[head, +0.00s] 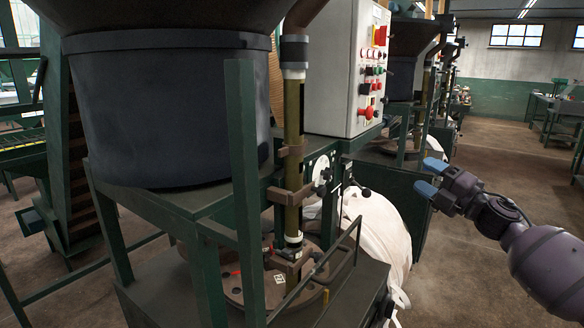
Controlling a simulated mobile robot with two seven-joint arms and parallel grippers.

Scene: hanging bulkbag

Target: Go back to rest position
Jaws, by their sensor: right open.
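My right gripper (430,177) comes in from the right edge, its two blue fingertips apart with nothing between them. My left gripper is not in the head view.
A dark hopper (170,110) on a green frame (243,180) fills the left. A grey control panel (345,65) with red and green buttons stands in the middle. More machines line up behind. The brown floor (480,150) on the right is open, with green tables (556,112) far back.

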